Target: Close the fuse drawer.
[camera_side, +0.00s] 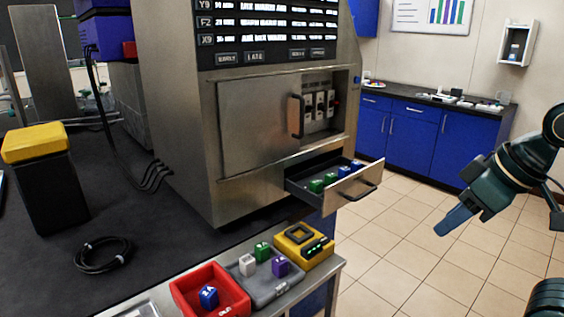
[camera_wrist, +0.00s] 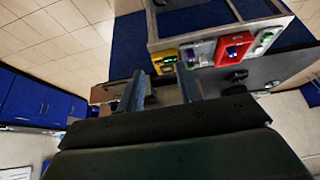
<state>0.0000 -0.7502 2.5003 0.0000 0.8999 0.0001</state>
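The fuse drawer (camera_side: 343,190) stands pulled out from the lower front of the steel cabinet in the side view. It holds green and blue fuses (camera_side: 331,178), and its front carries a dark bar handle (camera_side: 366,191). My gripper (camera_side: 455,220) is in the air to the right of the drawer, clear of it, with fingers pointing down and left. In the wrist view my gripper (camera_wrist: 160,92) has its two fingers apart with nothing held between them. A brownish panel edge (camera_wrist: 108,92) beyond the fingers may be the drawer front; most of it is hidden.
The steel cabinet (camera_side: 262,175) has a panel with a handle (camera_side: 297,115) beside exposed switches (camera_side: 320,105). Below the drawer, a side shelf holds a red bin (camera_side: 185,290), grey tray (camera_side: 270,293) and yellow device (camera_side: 303,245). Tiled floor lies open between drawer and gripper.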

